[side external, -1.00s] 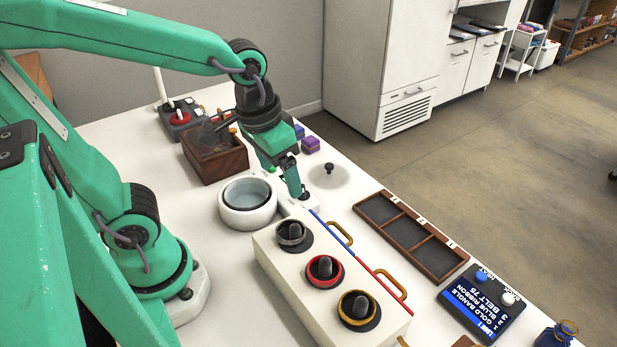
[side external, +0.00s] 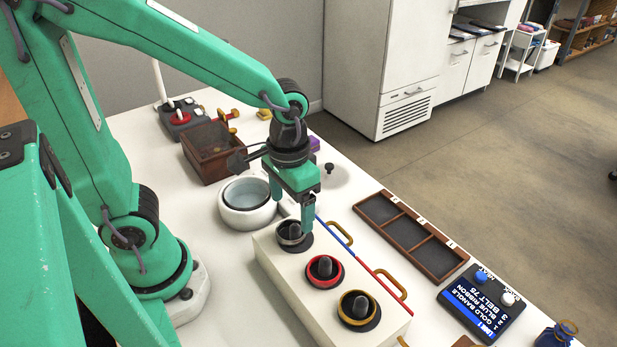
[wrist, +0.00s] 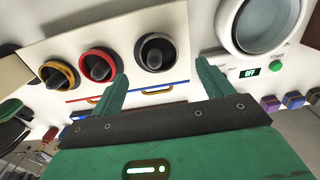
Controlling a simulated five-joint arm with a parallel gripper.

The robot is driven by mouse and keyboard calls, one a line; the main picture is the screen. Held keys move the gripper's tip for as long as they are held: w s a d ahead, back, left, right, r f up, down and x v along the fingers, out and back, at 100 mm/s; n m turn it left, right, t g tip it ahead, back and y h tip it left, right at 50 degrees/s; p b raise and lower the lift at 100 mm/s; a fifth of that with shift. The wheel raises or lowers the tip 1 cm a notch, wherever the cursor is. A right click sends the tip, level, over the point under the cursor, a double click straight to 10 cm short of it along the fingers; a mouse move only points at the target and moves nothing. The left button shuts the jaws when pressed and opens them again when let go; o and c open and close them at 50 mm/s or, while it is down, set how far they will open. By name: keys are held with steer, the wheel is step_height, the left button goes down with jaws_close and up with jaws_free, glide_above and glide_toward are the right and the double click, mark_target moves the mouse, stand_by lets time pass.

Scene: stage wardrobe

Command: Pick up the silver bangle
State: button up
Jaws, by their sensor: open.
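The silver bangle (side external: 291,233) sits around a dark post at the far end of a white stand (side external: 285,268), partly hidden by a finger of my gripper in the side view. In the wrist view the silver bangle (wrist: 139,52) rings its post, ahead of the space between the fingertips. My gripper (side external: 306,222) is open and empty, pointing down close beside the silver bangle; I cannot tell if it touches. The wrist view shows both fingers of my gripper (wrist: 160,78) spread apart.
A red bangle (side external: 312,277) and a gold bangle (side external: 345,316) ring neighbouring posts. A round white basin (side external: 230,215) stands close left of my gripper. A brown three-compartment tray (side external: 437,281), an order display (side external: 470,318) and a wooden box (side external: 205,172) are on the table.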

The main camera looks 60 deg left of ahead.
steer(key=shift+f, duration=0.25)
steer(key=shift+f, duration=2.5)
steer(key=shift+c, duration=0.5)
steer(key=c, duration=1)
